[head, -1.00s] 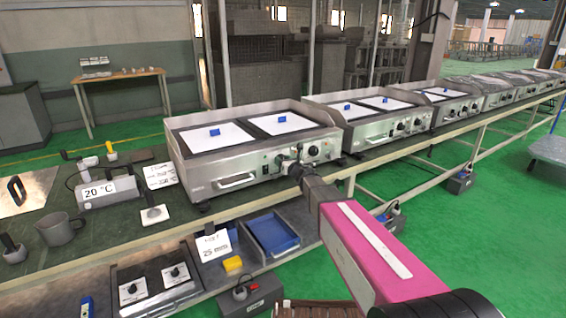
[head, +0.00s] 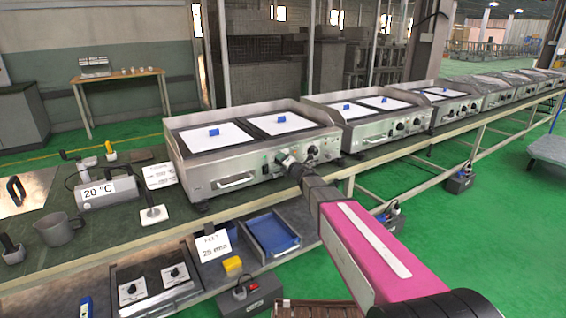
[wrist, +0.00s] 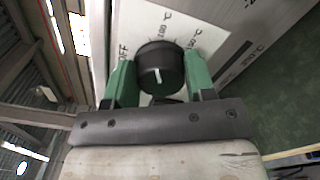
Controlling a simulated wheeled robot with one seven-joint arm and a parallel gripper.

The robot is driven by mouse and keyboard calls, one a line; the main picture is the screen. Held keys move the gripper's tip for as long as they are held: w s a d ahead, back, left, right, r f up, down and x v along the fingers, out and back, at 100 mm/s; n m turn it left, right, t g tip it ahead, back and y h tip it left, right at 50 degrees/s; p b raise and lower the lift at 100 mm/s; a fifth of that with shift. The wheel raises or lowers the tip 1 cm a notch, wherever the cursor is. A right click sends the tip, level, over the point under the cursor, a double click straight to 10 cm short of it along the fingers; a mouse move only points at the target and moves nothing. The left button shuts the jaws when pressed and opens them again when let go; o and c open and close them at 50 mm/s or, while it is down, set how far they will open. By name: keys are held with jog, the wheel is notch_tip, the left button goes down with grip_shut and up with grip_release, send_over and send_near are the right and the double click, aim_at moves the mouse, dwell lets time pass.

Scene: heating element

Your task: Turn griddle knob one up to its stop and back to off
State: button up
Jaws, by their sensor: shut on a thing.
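The near griddle (head: 217,184) stands on the bench, a steel box with white plates on top and knobs on its front. My gripper (head: 284,160) is at the left knob of its front panel and hides that knob in the head view. In the wrist view my gripper (wrist: 158,82) has its green fingers on both sides of a round black knob (wrist: 155,62), shut on it. A short white mark shows on the knob's face. The panel beside it has an OFF label (wrist: 123,53) and several °C marks around the dial. Another knob (head: 312,151) is free to the right.
More griddles (head: 372,122) line the bench to the right. Left on the bench are a 20 °C device (head: 105,190), a grey mug (head: 60,229) and a stand. A blue tray (head: 273,233) and a sign (head: 213,244) sit on the lower shelf.

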jog(key=m, duration=0.5)
jog(key=shift+f+m, duration=0.15)
jog(key=shift+m, duration=0.15)
jog(key=m, duration=0.5)
jog(key=shift+f+m, duration=0.1)
jog(key=shift+m, duration=0.2)
jog(key=m, duration=0.5)
jog(key=shift+s+f, duration=0.1)
jog(key=shift+a+m, duration=0.1)
jog(key=shift+m, duration=2.3)
jog(key=o, duration=0.9)
jog(key=shift+s, duration=0.1)
jog(key=v, duration=1)
jog(key=shift+s+d, duration=0.25)
jog(key=shift+d, duration=0.05)
